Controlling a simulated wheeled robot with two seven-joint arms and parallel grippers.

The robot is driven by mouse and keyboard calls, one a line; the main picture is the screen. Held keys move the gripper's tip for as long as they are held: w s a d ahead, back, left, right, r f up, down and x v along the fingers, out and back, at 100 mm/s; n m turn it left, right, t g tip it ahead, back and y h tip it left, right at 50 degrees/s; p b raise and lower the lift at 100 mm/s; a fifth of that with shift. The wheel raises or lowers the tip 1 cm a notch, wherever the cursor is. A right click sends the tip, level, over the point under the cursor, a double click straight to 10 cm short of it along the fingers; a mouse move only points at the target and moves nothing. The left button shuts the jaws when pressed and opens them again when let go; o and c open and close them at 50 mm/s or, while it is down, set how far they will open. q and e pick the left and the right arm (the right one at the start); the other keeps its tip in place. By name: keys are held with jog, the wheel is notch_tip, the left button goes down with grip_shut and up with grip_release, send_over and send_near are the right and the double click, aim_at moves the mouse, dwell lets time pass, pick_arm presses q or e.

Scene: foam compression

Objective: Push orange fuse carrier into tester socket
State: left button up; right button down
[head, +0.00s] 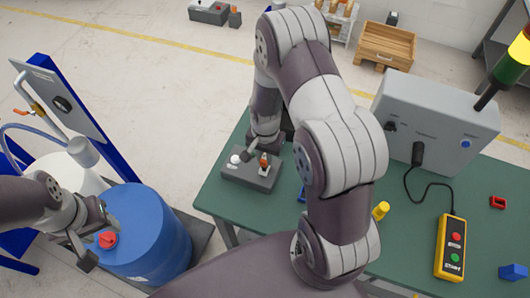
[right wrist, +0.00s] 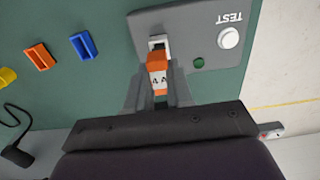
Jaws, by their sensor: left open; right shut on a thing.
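The grey tester (head: 237,178) stands at the left end of the green table; its TEST face also shows in the right wrist view (right wrist: 190,25). My right gripper (right wrist: 160,95) is shut on the orange fuse carrier (right wrist: 157,62), which bears a white "4A" label. The carrier's far end is at the pale tester socket (right wrist: 157,42); I cannot tell how deep it sits. In the head view the orange carrier (head: 264,160) shows small beside the gripper. My left gripper (head: 97,240) is open and empty, over the blue drum near its red cap.
A white TEST button (right wrist: 229,38) and a green light (right wrist: 198,62) are on the tester. Loose orange (right wrist: 40,57), blue (right wrist: 82,46) and yellow (right wrist: 7,77) pieces lie nearby. A grey cabinet (head: 435,115) and yellow pendant (head: 449,248) stand right. The blue drum (head: 150,235) is left.

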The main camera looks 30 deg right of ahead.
jog(key=shift+s+r, duration=0.1)
jog(key=shift+w+f, duration=0.2)
jog(key=shift+w, duration=0.05)
jog(key=shift+s+f, duration=0.1)
jog(key=shift+s, duration=0.05)
dwell(0.4)
jog(key=shift+f+b, duration=1)
jog(key=shift+f, duration=0.2)
jog(key=c, duration=0.9)
grip_release()
jog(key=shift+r, duration=0.15)
